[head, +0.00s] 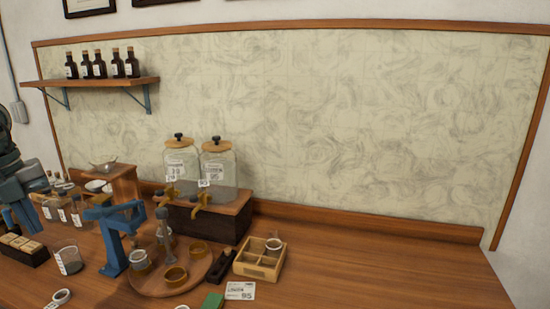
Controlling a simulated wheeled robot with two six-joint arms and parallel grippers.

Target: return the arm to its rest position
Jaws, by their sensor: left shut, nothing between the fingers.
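My left arm comes in at the left edge, and my left gripper (22,212) points down over the left end of the wooden counter (370,275). It is shut with nothing in it. It is partly cut off by the picture's edge. It hangs in front of the small bottles and close behind a dark block with pale tiles (22,247); I cannot tell the exact gap. My right gripper is not in view.
A blue stand (113,240) rises right of my gripper, beside a glass beaker (69,259). A round wooden board (150,284) holds amber cups. Two glass jars (219,168) stand behind on a wooden base. A divided box (258,262) sits right. The right counter is clear.

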